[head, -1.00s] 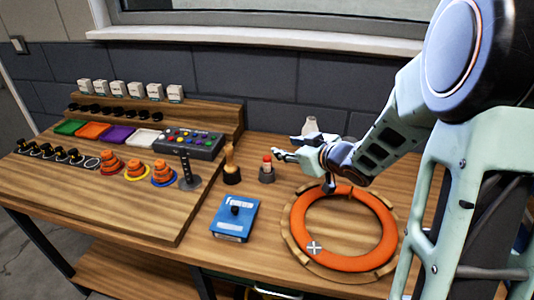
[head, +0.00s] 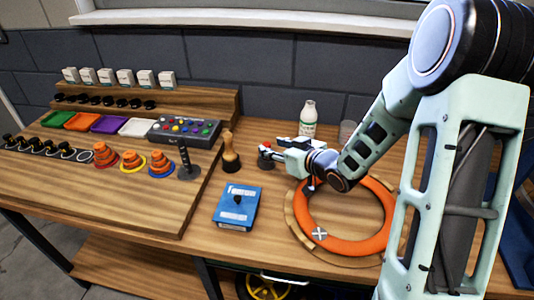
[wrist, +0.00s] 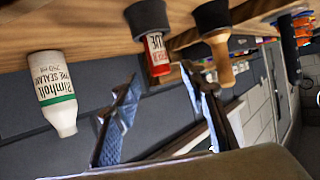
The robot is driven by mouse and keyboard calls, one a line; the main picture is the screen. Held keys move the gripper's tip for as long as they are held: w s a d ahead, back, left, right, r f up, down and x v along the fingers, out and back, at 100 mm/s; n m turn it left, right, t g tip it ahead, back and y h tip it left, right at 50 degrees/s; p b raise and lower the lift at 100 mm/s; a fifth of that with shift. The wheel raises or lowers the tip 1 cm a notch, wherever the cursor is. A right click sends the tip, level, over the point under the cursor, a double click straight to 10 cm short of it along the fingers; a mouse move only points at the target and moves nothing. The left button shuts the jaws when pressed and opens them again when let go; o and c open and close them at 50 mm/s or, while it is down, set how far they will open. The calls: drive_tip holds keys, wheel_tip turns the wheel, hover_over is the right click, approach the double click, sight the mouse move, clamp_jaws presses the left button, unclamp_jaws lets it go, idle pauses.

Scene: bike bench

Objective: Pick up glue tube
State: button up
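The glue tube (head: 265,147) stands in a dark round holder on the bench and is partly hidden by my gripper in the head view. In the wrist view, which is upside down, the red and white tube (wrist: 151,38) hangs from its black holder at the top, with its red tip downward in the picture. My gripper (head: 277,149) is close beside the tube on its right. In the wrist view its two fingers (wrist: 163,92) are spread apart, with the tube's tip between and beyond them. I see no clear contact, and nothing is held.
A wooden-handled tool (head: 231,155) stands in a dark base just left of the tube. A white sealant bottle (head: 308,120) stands behind my gripper. A blue box (head: 237,207) lies in front. An orange ring (head: 368,243) lies on a wooden disc at right.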

sight(269, 145)
drive_tip(key=x, duration=0.4)
drive_tip(key=shift+a+f, duration=0.1)
drive_tip(key=shift+c, duration=0.6)
drive_tip(key=c, duration=0.9)
drive_tip(key=shift+c, duration=0.2)
